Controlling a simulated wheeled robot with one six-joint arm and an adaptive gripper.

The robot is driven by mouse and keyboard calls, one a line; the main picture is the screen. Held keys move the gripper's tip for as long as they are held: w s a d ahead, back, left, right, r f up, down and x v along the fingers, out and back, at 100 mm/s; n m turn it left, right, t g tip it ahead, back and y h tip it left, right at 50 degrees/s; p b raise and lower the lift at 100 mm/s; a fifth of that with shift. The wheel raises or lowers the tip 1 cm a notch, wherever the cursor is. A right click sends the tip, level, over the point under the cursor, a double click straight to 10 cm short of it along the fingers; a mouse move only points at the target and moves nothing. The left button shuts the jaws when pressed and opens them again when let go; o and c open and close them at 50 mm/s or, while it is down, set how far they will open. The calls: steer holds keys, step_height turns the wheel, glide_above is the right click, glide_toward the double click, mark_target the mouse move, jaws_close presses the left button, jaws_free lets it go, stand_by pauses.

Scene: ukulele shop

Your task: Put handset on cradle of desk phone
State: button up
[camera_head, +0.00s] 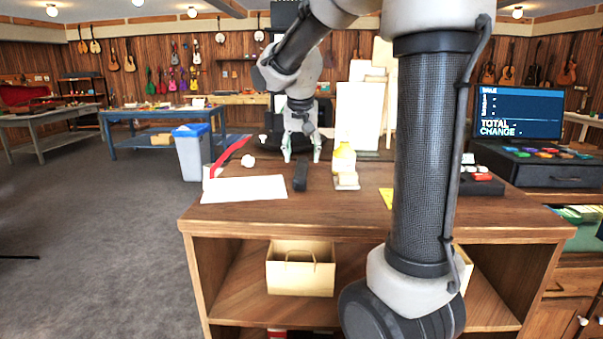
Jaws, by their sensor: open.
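A dark, elongated block (300,176) lies on the wooden counter (330,209), near the middle; it looks like the handset, though it is small in view. My gripper (302,157) hangs just behind and above it, pointing down with its fingers apart and nothing visible between them. A dark device with red and white parts (482,180) sits on the counter right of my arm; I cannot tell whether it is the desk phone. I cannot make out a cradle for certain. My arm hides part of the counter's right side.
A white sheet (245,189) and a red strip (228,156) lie left of the block. A yellow bottle (343,158) stands close on its right. A register screen (520,114) and cash drawer (545,169) stand at the right. The counter's front middle is clear.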

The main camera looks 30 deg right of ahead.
mark_target(301, 167)
steer(key=shift+x, duration=3)
steer(key=shift+a+f, duration=0.15)
steer(key=shift+f, duration=0.15)
jaws_close()
